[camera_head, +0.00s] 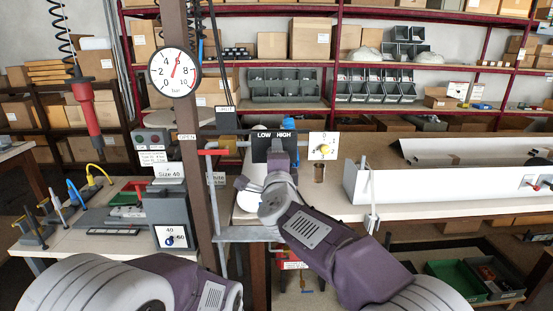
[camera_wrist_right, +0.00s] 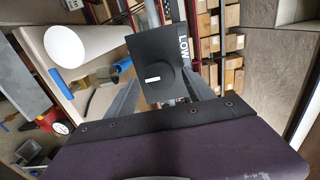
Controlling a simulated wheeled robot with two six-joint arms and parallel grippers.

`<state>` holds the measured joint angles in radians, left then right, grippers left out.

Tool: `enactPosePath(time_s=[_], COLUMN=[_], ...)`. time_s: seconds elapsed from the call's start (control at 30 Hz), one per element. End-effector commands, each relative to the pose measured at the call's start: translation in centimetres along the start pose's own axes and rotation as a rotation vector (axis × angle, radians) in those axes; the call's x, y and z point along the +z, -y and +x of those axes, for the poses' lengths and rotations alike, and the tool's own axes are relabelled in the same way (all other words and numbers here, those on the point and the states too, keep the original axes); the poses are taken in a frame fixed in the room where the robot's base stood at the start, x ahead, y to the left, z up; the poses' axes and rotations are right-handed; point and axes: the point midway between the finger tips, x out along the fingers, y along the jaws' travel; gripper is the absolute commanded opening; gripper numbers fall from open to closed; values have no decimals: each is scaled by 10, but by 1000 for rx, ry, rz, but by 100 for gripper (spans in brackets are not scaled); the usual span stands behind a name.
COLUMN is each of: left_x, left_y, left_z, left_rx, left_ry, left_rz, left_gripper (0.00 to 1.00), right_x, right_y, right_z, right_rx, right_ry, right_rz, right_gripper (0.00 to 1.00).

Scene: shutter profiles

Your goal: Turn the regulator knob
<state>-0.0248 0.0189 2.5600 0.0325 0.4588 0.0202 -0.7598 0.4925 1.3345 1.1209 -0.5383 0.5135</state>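The regulator shows in the head view as a black LOW HIGH panel (camera_head: 261,146), with its lower part hidden behind my right wrist. In the right wrist view, the regulator knob (camera_wrist_right: 172,76) is a round black disc with a white mark on the dark panel (camera_wrist_right: 148,45). My right gripper (camera_wrist_right: 165,92) points at the knob, with one finger at each side and a gap between them. I cannot tell whether the fingers touch the knob. My left arm is at the lower left of the head view, but its gripper is out of view.
A round pressure gauge (camera_head: 175,72) hangs on the brown post, its red needle pointing up and slightly right. A white profile (camera_head: 450,185) lies along the bench at right.

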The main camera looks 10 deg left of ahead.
Motion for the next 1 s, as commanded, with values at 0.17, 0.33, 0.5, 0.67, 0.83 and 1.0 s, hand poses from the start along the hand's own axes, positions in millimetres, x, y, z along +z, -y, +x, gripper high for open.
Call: enactPosePath(time_s=[0.17,0.33,0.5,0.67,0.83,1.0], left_x=[0,1,2,2,2,2], left_y=[0,0,0,0,0,0], left_z=[0,9,18,20,21,20], left_rx=[0,0,0,0,0,0], left_ry=[0,0,0,0,0,0], left_rz=[0,0,0,0,0,0], left_gripper=[36,36,36,36,36,36], right_x=[0,1,1,0,0,0], right_y=[1,-1,-1,0,0,0], right_z=[0,-19,-57,-83,-91,-91], right_rx=[-1,-2,-2,-2,-1,-1], right_ry=[0,2,4,2,0,0], right_rz=[0,0,1,0,0,0], right_gripper=[62,62,62,62,62,62])
